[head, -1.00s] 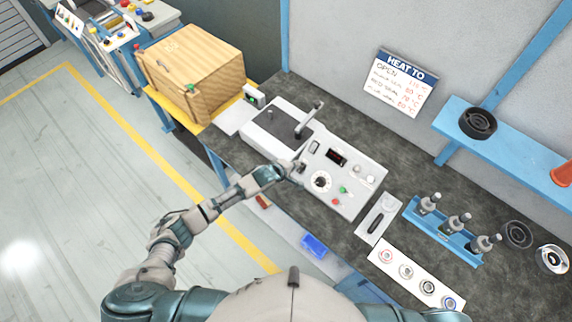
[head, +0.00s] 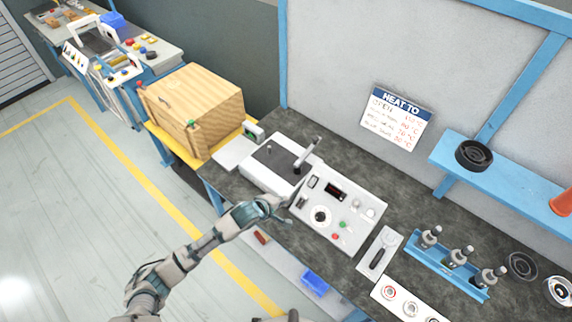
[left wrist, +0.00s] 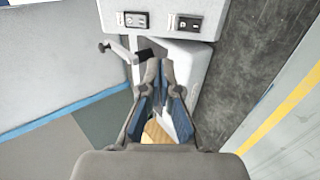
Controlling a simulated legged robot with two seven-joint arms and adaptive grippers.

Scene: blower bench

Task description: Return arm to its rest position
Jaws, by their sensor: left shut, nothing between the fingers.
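My left gripper (head: 284,204) is at the left edge of the white control console (head: 345,208) on the dark bench. Its arm reaches in from the lower left. In the left wrist view, the gripper (left wrist: 160,66) has its fingertips close together with nothing between them. The white heater unit with a dark top plate (head: 275,160) and an upright grey lever (head: 306,155) stands just beyond the gripper. The lever also shows in the left wrist view (left wrist: 118,48), left of the fingers. I cannot tell whether the gripper touches the console. My right gripper is not in view.
A wooden box (head: 195,108) stands on a yellow stand at the left. A blue rack (head: 445,268) with several grey-capped bottles is at the right. A blue shelf (head: 510,182) with a black ring is on the wall. The floor left of the bench is clear.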

